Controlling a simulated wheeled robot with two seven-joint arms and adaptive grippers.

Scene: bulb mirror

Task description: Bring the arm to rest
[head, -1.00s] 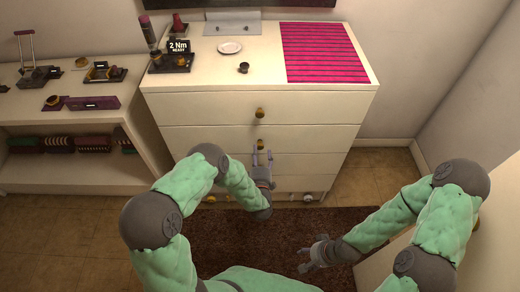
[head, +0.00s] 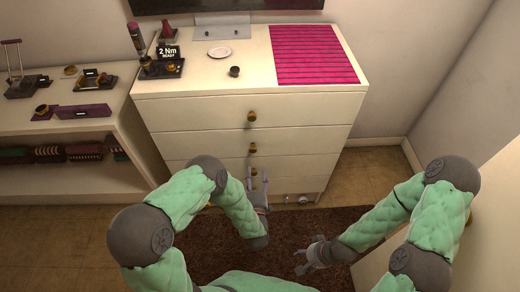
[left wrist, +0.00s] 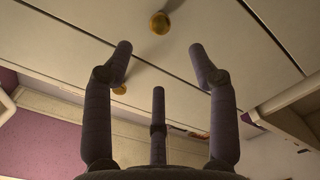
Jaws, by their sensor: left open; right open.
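My left gripper (head: 258,172) is open and empty, low in front of the white dresser's drawer fronts. A brass knob (left wrist: 160,22) shows just beyond the fingertips, and I cannot tell the exact gap. My right gripper (head: 300,261) is open and empty, low above the dark rug and apart from the dresser.
A low shelf (head: 115,115) stands at left. The brown rug (head: 290,222) lies below my arms.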

